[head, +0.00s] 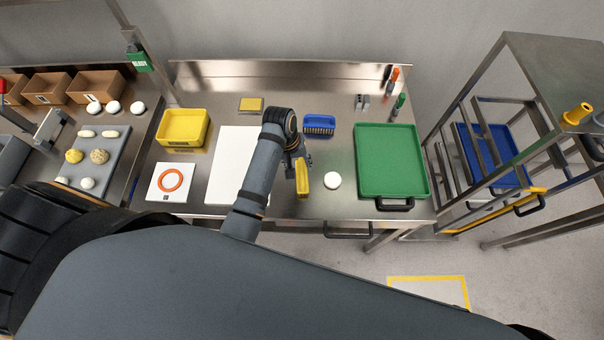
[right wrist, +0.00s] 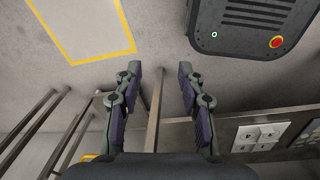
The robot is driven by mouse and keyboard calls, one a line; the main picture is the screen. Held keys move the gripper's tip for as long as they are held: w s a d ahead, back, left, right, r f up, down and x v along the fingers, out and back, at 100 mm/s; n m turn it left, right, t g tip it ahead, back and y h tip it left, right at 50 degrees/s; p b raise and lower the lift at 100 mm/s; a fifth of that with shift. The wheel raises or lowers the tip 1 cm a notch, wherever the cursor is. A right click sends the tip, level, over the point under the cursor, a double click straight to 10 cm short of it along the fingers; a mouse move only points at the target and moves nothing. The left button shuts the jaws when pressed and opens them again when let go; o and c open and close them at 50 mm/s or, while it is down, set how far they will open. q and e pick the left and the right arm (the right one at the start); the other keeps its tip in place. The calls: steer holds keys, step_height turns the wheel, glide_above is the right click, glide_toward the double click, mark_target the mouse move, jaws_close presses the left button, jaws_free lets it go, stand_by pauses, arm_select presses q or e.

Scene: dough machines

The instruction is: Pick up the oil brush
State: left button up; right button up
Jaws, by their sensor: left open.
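A blue brush (head: 319,123) with a row of bristles lies on the steel table, behind and right of my left gripper. I cannot tell whether it is the oil brush. My left gripper (head: 300,163) is over the middle of the table, open, partly hidden by its own wrist. A yellow block-like object (head: 302,180) shows just below its fingers; whether they touch is unclear. My right gripper (right wrist: 158,85) is open, with nothing between its fingers, above the floor in the right wrist view.
A green tray (head: 359,184) lies right of a white round piece (head: 332,180). Left are a white sheet (head: 227,175), a yellow bin (head: 183,143) and a card with an orange ring (head: 154,192). Markers (head: 398,104) stand at the back right. A steel rack (head: 477,115) stands right.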

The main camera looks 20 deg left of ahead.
mark_target(302, 172)
arm_select(q)
steer(key=shift+w+f, duration=0.2)
steer(key=shift+f, duration=0.1)
steer(key=shift+d+f+p, duration=0.25)
steer(key=shift+f+p, duration=0.7)
steer(key=shift+f, duration=0.25)
steer(key=f, duration=0.2)
steer(key=shift+d+f, duration=0.2)
steer(key=shift+f, duration=0.15)
steer(key=c, duration=0.8)
jaws_close()
arm_select(e)
steer(key=shift+w+a+r, duration=0.1)
steer(key=shift+w+r, duration=1)
steer(key=shift+w, duration=0.15)
